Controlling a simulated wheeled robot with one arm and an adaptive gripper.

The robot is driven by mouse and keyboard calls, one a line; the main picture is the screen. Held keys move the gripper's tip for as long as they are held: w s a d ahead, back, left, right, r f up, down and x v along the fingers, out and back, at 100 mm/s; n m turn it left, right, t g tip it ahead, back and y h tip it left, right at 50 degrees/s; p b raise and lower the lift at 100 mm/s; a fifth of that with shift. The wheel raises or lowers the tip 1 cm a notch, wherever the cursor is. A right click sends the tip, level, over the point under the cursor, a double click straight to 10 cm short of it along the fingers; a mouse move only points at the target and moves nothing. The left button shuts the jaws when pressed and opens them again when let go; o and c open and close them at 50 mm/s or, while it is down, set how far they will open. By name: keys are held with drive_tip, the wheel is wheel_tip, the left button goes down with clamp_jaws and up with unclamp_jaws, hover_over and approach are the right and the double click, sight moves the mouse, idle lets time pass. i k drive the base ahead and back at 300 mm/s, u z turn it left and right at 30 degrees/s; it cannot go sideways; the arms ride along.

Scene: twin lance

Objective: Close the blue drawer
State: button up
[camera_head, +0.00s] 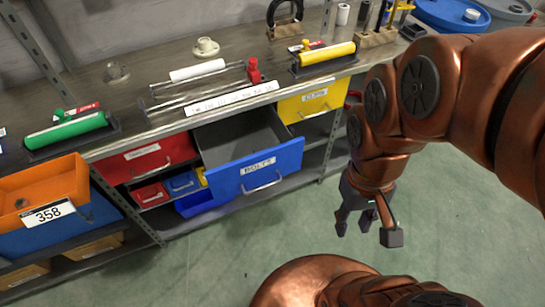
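The blue drawer (228,182) labelled BOLTS is pulled out of the shelf unit in the middle of the view. Its grey interior shows behind the blue front and looks empty where I can see it. A pale handle is on its front, below the label. My gripper (366,232) hangs to the right of the drawer, over the green floor and apart from the drawer. Its dark fingers are spread, with nothing between them.
A yellow drawer (311,104) and a red drawer (147,161) flank it. An orange drawer (42,187) sticks out at left, above another blue front (50,238). Smaller bins sit below. Rollers lie on the worktop (150,65). The floor (215,260) in front is clear.

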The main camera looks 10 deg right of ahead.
sight(226, 145)
drive_tip(key=u, duration=3.7)
drive_tip(key=i, duration=1.3)
drive_tip(key=z, duration=3.1)
